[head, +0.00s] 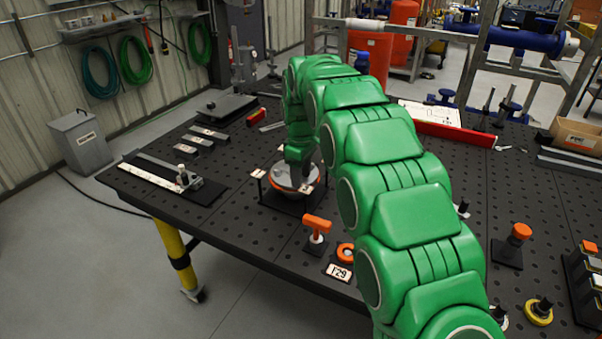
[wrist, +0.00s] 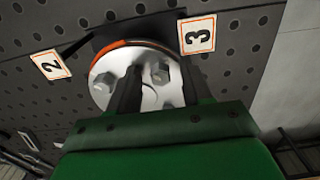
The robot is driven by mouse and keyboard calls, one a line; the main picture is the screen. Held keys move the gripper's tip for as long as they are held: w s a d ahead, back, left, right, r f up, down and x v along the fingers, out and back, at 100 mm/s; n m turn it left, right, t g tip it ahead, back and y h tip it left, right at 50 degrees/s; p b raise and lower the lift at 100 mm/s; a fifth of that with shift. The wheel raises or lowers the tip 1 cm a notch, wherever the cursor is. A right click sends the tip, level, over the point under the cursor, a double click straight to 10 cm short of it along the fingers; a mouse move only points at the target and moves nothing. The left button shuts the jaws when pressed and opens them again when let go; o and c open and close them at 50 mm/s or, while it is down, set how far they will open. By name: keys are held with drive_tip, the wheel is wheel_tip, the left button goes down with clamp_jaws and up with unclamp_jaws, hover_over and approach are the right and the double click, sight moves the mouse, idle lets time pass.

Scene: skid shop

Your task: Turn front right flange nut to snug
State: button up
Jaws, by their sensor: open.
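A round silver flange (head: 284,177) with an orange rim sits on a dark stand near the table's front left edge. In the wrist view, the flange face (wrist: 150,95) carries several hex nuts. One hex nut (wrist: 160,72) shows between the two dark fingers of my gripper (wrist: 159,66), which is open. A gap shows on both sides of this nut. Another nut (wrist: 103,82) lies left of the left finger. I cannot tell for sure which is the front right nut. In the head view my arm and gripper hide much of the flange.
Tag 2 (wrist: 50,65) and tag 3 (wrist: 198,35) stand beside the flange. An orange T-handled tool (head: 317,226) and an orange ring (head: 345,252) are nearby on the perforated table (head: 235,215). A ruler-like fixture (head: 150,177) lies left; a red-edged board (head: 450,132) lies behind.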

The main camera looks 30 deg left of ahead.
clamp_jaws()
drive_tip(key=shift+m, duration=0.4)
drive_tip(key=m, duration=0.3)
drive_tip(key=shift+m, duration=0.4)
drive_tip(key=m, duration=0.4)
drive_tip(key=shift+s+a+r+m, duration=0.1)
drive_tip(key=shift+m, duration=0.2)
drive_tip(key=m, duration=0.4)
drive_tip(key=shift+a+m, duration=0.15)
drive_tip(key=shift+m, duration=1.95)
